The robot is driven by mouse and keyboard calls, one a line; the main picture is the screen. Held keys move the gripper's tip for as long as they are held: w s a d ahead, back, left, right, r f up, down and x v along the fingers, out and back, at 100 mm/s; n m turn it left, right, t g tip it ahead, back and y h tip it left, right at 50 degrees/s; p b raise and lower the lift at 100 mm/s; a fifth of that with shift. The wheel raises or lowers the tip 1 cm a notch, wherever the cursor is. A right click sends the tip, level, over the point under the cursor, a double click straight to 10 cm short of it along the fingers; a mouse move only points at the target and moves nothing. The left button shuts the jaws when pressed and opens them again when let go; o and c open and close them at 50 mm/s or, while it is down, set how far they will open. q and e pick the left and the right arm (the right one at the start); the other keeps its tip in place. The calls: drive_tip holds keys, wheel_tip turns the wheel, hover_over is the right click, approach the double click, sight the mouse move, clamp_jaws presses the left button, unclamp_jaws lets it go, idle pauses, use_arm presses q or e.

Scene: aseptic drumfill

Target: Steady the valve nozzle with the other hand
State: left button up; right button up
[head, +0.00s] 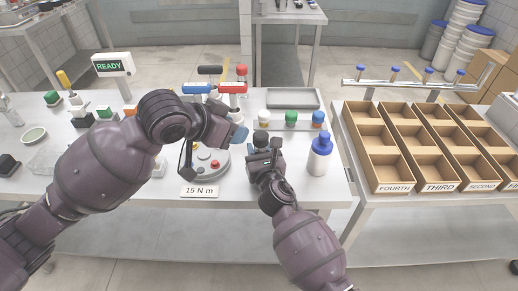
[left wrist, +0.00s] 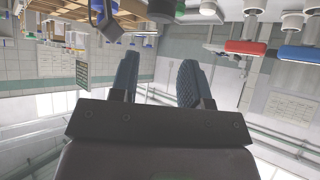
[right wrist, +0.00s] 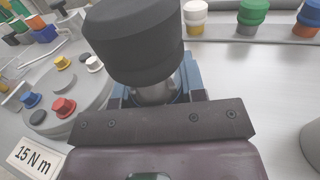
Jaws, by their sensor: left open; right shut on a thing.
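A black-capped piece with a metal neck (right wrist: 135,40) is upright in my right gripper (right wrist: 158,92). I take it for the valve nozzle, but cannot be sure. Its black top (head: 261,137) shows in the head view above my right gripper (head: 263,158), whose fingers are closed around the neck. My left gripper (head: 239,133) is open and empty, just left of the black top and apart from it. In the left wrist view its two blue fingers (left wrist: 157,78) stand apart with nothing between them. The lower part of the held piece is hidden.
A round grey plate (head: 211,161) with coloured knobs lies below my left gripper, behind the "15 N m" label (head: 199,191). A blue-capped white bottle (head: 320,157) stands at right. Behind are colour-capped pieces (head: 291,118), a grey tray (head: 293,98) and red and blue handles (head: 231,88).

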sight(261, 135)
drive_tip(key=shift+f, duration=0.15)
